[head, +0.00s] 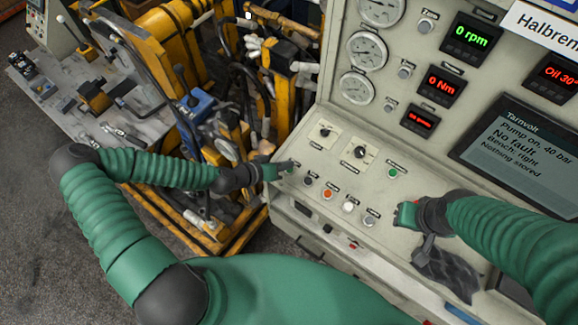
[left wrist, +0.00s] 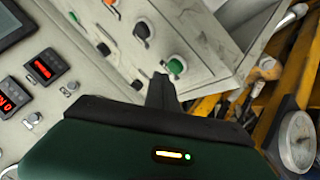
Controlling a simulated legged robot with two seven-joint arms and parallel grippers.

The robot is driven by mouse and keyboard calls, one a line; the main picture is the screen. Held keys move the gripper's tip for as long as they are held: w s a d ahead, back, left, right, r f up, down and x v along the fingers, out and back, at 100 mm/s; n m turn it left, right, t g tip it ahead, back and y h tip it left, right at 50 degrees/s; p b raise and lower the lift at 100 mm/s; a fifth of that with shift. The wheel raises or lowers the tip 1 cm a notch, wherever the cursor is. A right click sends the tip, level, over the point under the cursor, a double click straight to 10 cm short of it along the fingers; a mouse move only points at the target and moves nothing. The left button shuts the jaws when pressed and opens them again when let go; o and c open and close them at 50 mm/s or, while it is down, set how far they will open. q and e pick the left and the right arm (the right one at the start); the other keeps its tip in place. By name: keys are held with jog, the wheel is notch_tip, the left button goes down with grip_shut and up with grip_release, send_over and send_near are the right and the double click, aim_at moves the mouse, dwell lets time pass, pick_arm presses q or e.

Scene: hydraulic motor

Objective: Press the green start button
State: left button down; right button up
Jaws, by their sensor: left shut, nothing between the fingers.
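The green button (head: 393,172) sits on the sloped panel, right of two selector knobs. A green button (left wrist: 108,2) also shows at the top edge of the left wrist view. My left gripper (head: 285,168) is shut and empty at the panel's left end, well left of the green button.
A row with an orange button (head: 327,194), a white button (head: 348,206) and a grey one (head: 370,219) lies along the panel's front. A dark cloth (head: 447,268) hangs below my right gripper. The screen (head: 522,150) reads "Pump on, 40 bar", "No fault". Yellow machinery (head: 175,30) stands left.

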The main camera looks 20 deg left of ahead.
pick_arm(q)
jog(key=r+p, duration=0.2)
jog(key=r, duration=0.1)
jog(key=r+p, duration=0.2)
jog(key=shift+s+a, duration=0.1)
jog(key=shift+s, duration=0.25)
jog(key=shift+f, duration=0.1)
dwell(0.5)
